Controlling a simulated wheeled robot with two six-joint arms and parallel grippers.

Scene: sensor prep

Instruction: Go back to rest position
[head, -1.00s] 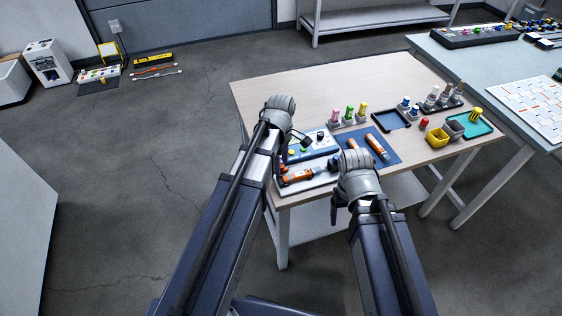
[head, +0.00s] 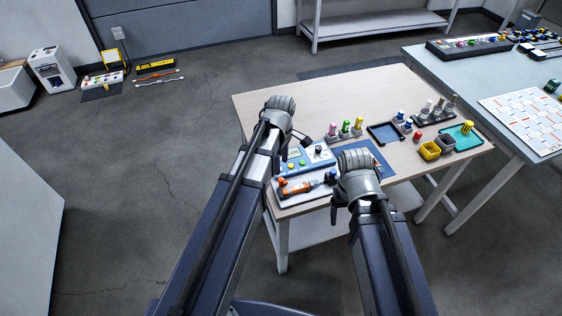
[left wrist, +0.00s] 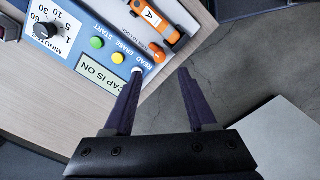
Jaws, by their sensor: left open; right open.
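My left gripper (head: 300,140) is over the near left part of the wooden table (head: 290,95), above a blue control box (head: 317,156). In the left wrist view its two dark fingers (left wrist: 161,74) are spread with nothing between them. An orange tool (head: 297,187) lies on a tray between the two arms, and also shows in the left wrist view (left wrist: 157,22).
A blue mat (head: 384,163) is partly behind my right gripper. Colored bottles (head: 346,127), a dark tray (head: 385,132), a yellow bin (head: 429,151) and a teal tray (head: 470,136) stand farther right. A second table (head: 440,70) is at right.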

